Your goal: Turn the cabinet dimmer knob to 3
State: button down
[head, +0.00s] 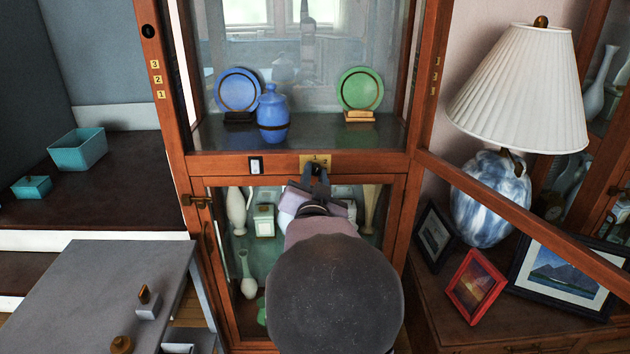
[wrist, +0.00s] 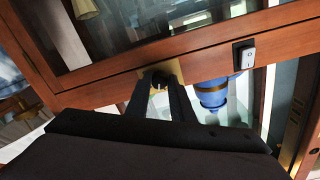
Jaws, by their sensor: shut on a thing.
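The dimmer knob shows in the wrist view as a small dark round thing (wrist: 159,82) between my fingertips. Its brass plate (head: 315,160) is on the wooden rail of the cabinet (head: 225,167), between the upper and lower glass sections. My gripper (head: 316,172) reaches up to the plate and is shut on the knob; it also shows in the wrist view (wrist: 160,80). The fingers hide most of the knob, and I cannot read its pointer or the setting it is at. Marks on the plate are too small to read.
A rocker switch (head: 256,165) sits on the same rail, left of the plate. Behind glass above stand a blue jar (head: 272,108), a blue plate (head: 227,92) and a green plate (head: 370,92). An open glass door (head: 520,205) juts out at right, before a lamp (head: 520,95).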

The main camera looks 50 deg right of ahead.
jog(key=m+b, duration=0.4)
jog(key=m, duration=0.2)
jog(key=shift+f, duration=0.15)
jog(key=m+b, duration=0.4)
jog(key=m, duration=0.1)
jog(key=shift+y, duration=0.3)
jog(key=m, duration=0.4)
jog(key=shift+r+m+t+y, duration=0.25)
jog(key=shift+m+t+y, duration=0.05)
jog(key=shift+s+d+m+p, duration=0.1)
jog(key=shift+m+p, duration=0.45)
jog(key=shift+m, duration=1.15)
jog(key=c, duration=1.5)
grip_release()
jog(key=shift+c, duration=0.2)
jog(key=shift+s, duration=0.1)
